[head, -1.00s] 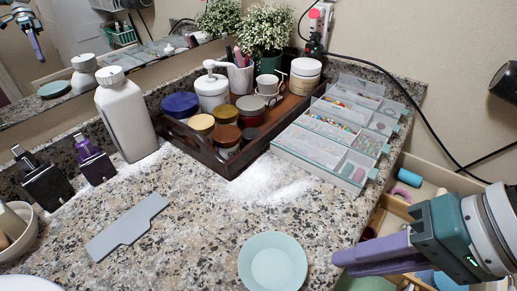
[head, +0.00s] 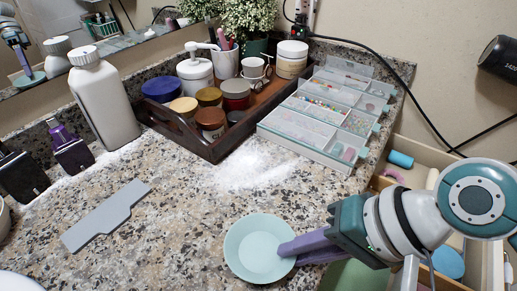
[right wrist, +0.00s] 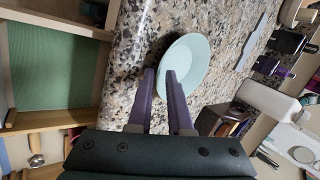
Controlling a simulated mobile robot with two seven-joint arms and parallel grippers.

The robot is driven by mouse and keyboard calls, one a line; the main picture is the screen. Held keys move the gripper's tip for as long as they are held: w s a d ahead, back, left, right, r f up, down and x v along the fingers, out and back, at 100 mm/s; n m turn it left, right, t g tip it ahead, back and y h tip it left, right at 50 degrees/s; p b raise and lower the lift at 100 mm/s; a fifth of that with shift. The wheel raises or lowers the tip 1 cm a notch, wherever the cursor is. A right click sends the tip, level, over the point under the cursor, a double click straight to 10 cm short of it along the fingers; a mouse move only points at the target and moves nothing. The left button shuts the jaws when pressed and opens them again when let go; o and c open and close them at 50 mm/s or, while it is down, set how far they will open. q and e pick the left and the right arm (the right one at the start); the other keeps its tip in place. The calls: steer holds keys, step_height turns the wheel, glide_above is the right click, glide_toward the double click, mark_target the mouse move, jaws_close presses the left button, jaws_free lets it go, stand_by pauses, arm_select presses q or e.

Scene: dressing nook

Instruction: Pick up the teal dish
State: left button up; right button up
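The teal dish (head: 252,245) is a shallow round pale bowl on the speckled counter near its front edge. My right gripper (head: 283,248) reaches it from the right, with its purple fingertips at the dish's right rim. In the right wrist view the dish (right wrist: 190,62) lies just past the fingertips (right wrist: 159,72). A gap shows between the fingers, one overlapping the dish and the other outside its rim. Contact with the rim cannot be told.
A grey flat piece (head: 105,218) lies on the counter at left. White powder (head: 250,170) is spread behind the dish. A brown tray (head: 190,138) of jars and a clear organizer box (head: 310,127) stand at the back. An open drawer (head: 480,270) is at right.

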jaws_close()
stand_by(1.2)
